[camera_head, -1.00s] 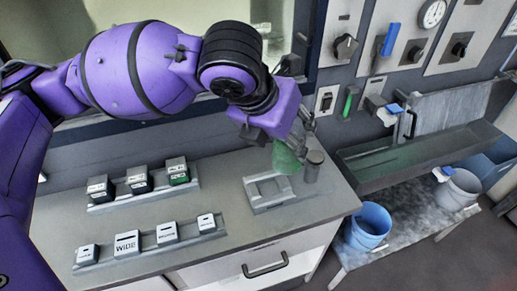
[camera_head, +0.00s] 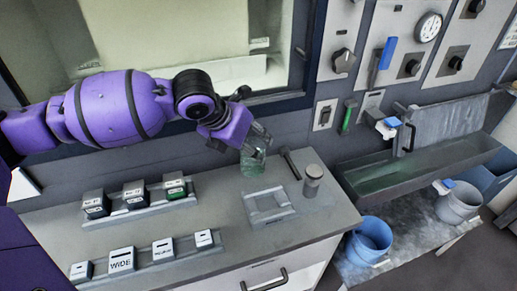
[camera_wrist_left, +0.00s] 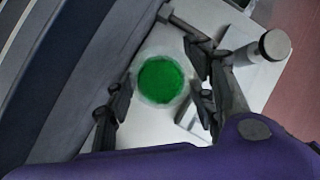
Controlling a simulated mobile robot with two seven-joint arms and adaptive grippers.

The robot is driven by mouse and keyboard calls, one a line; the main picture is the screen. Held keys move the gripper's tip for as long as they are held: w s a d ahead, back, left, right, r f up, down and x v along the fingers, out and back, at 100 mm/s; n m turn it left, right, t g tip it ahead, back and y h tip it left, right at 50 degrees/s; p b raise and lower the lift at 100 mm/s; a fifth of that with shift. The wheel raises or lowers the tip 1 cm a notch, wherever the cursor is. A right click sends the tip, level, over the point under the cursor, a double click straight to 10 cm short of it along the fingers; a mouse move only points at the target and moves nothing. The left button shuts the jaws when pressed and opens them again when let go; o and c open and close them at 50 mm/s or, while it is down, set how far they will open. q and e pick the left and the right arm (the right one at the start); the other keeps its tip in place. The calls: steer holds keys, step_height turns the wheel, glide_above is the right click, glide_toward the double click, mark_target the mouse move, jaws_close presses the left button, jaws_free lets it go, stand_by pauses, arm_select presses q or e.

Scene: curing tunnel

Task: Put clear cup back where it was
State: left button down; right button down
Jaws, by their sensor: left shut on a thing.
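The clear cup (camera_head: 253,164) looks greenish and is near the back of the counter, behind the grey slotted holder (camera_head: 287,212). My left gripper (camera_head: 257,146) is shut on the cup from above and behind. In the left wrist view the cup (camera_wrist_left: 163,80) is seen from above between the fingers (camera_wrist_left: 160,98), with a green round inside. I cannot tell whether its base touches the counter. The holder's visible middle is empty. My right gripper is not in view.
A lidded grey jar (camera_head: 313,182) stands right of the holder, and a dark rod-like tool (camera_head: 290,163) lies beside it. Two racks of labelled blocks (camera_head: 122,258) are on the left. A sink trough (camera_head: 420,160) and blue bucket (camera_head: 368,240) are at right. The wall is close behind.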

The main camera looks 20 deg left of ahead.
arm_select(q)
steer(key=shift+w+a+f, duration=0.15)
steer(key=shift+a+f, duration=0.05)
steer(key=shift+f, duration=0.1)
step_height(320, 180, down, 3)
steer(key=shift+f, duration=0.15)
steer(key=shift+w+a, duration=0.1)
steer(key=shift+f, duration=0.1)
steer(key=c, duration=0.8)
jaws_free()
